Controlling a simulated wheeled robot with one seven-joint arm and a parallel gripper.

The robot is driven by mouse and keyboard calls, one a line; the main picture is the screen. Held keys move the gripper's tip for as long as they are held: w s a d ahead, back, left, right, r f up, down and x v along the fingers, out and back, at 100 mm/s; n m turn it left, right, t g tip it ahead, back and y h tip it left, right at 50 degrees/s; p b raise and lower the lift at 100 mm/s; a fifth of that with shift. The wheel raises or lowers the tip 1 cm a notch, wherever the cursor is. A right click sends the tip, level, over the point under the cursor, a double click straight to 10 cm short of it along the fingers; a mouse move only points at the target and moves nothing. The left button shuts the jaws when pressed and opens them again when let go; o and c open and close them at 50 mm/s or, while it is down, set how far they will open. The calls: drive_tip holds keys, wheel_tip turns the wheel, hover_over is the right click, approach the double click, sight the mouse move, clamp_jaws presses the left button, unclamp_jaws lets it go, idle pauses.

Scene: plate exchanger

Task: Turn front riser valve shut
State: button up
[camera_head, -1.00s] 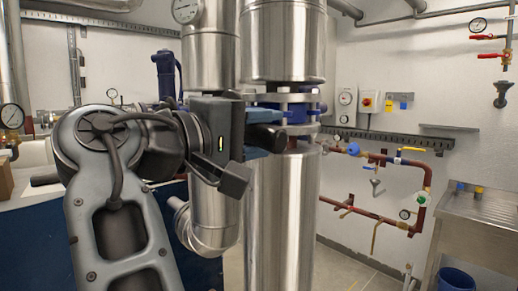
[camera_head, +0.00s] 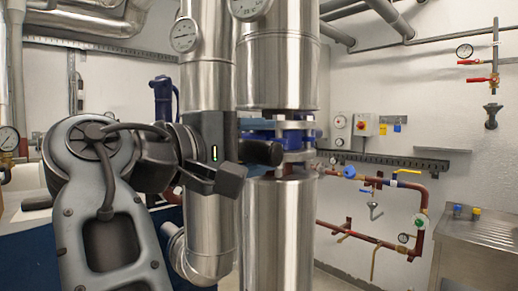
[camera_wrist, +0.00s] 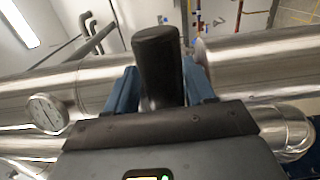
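The front riser (camera_head: 277,225) is a thick shiny metal pipe in the middle of the head view. Its blue valve (camera_head: 292,134) sits between two flanges. A black handle grip (camera_head: 264,153) sticks out in front of the valve, and it also shows large in the wrist view (camera_wrist: 158,65). My gripper (camera_wrist: 160,90) has its blue fingers on either side of this grip, with no clear gap seen. In the head view my gripper (camera_head: 256,150) is left of the valve, one finger above the grip and one below. The lever's inner end is hidden.
A second metal riser (camera_head: 207,80) stands close behind to the left, with a dark blue upright handle (camera_head: 163,98) beside it. Copper pipes with small valves (camera_head: 400,185) run along the right wall. A steel sink (camera_head: 480,235) stands at the right edge.

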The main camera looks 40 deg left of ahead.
drive_tip(key=shift+o, duration=0.3)
drive_tip(key=shift+f, duration=0.15)
drive_tip(key=shift+s, duration=0.5)
drive_tip(key=s, duration=0.6)
drive_tip(key=shift+s+a, duration=0.25)
drive_tip(key=shift+s, duration=0.15)
